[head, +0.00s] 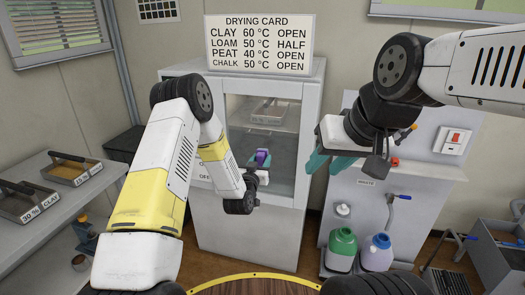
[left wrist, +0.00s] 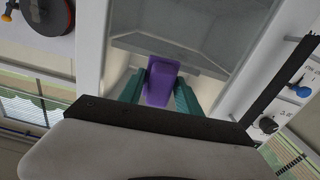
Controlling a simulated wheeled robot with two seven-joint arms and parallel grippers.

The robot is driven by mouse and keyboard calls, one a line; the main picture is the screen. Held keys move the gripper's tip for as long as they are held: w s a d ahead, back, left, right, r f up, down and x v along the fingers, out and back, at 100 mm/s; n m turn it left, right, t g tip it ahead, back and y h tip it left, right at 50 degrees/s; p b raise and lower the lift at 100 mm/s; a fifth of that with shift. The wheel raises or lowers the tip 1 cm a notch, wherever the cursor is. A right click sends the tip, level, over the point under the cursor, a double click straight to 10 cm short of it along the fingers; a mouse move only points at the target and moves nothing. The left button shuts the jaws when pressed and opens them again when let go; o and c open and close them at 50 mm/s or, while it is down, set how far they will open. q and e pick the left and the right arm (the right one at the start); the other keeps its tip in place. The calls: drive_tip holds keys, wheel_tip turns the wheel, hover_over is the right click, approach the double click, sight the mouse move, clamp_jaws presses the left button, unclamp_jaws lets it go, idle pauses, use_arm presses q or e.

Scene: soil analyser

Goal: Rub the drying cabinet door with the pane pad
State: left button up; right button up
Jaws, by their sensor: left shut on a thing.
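The drying cabinet (head: 248,215) is a light grey cabinet with a glazed door (head: 287,171) in its upper front. My left gripper (head: 262,163) is in front of the lower part of the glass. It is shut on the purple pane pad (head: 263,156), which also shows between the teal fingers in the left wrist view (left wrist: 161,82). The pad is close to the glass; I cannot tell whether it touches. My right gripper (head: 328,160) is to the right of the cabinet, with its teal fingers apart and nothing visible between them.
A drying card (head: 259,43) stands on top of the cabinet. Trays labelled clay (head: 27,200) and others lie on the left bench (head: 70,225).

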use_arm(q)
drive_tip(key=w+a+f, duration=0.2)
drive_tip(key=w+a, duration=0.1)
drive_tip(key=w, duration=0.5)
drive_tip(key=shift+f, duration=0.15)
drive_tip(key=shift+x, duration=0.95)
idle(0.8)
